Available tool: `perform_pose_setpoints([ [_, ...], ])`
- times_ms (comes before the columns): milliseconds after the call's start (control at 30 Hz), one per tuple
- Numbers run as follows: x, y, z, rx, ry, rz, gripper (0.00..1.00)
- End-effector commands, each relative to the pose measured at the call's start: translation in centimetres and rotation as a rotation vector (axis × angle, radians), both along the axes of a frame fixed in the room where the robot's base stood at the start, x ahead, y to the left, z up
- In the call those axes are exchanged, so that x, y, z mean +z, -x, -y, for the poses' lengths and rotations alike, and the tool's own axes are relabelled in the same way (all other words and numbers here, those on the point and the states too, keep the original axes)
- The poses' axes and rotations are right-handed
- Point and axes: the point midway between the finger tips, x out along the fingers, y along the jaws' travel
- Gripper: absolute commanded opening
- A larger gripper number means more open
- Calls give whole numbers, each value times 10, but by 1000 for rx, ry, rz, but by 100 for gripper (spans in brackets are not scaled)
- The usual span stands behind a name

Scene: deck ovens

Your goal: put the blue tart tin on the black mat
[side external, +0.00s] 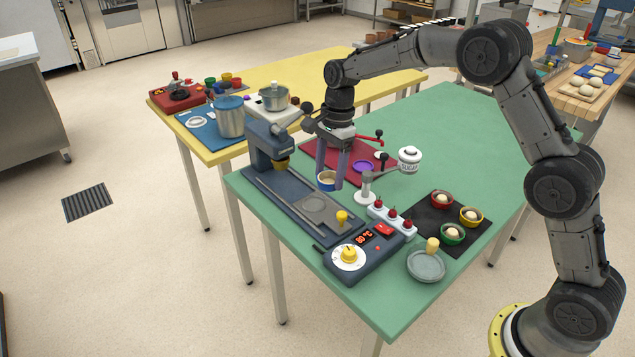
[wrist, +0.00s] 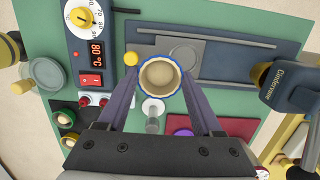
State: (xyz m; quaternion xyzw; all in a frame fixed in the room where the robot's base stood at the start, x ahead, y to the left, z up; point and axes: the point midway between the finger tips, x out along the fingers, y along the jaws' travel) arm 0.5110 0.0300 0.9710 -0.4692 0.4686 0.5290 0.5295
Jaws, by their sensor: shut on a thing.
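The blue tart tin (side external: 327,182) has a blue rim and a beige inside. My gripper (side external: 331,176) is shut on it, one finger on each side, and holds it above the green table near the dark blue press. In the wrist view the tin (wrist: 161,91) sits between the fingertips of my gripper (wrist: 161,78). The black mat (side external: 427,217) lies to the right on the table. It bears a red tin (side external: 442,199), a yellow tin (side external: 471,215) and a green tin (side external: 452,235), each with a pale ball. Its near side and left part show bare surface.
A grey dish (side external: 426,266) stands at the front. A red mat (side external: 352,158) lies behind.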

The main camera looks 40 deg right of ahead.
Motion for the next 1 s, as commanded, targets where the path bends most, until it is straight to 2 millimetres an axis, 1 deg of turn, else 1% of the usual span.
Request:
perform_pose_setpoints([
  [33, 8, 12, 1, -1, 0, 1, 12],
  [100, 13, 27, 2, -1, 0, -1, 12],
  [300, 28, 62, 4, 0, 0, 0, 12],
  [400, 34, 74, 5, 0, 0, 0, 12],
  [567, 38, 86, 5, -6, 0, -2, 12],
  [667, 34, 93, 6, -22, 0, -3, 12],
  [733, 28, 103, 7, -38, 0, -3, 12],
  [767, 27, 110, 10, -51, 0, -3, 12],
  [867, 22, 135, 29, -125, 1, 0, 12],
  [967, 20, 167, 52, -222, 1, 0, 12],
  [1000, 20, 180, 61, -262, 1, 0, 12],
])
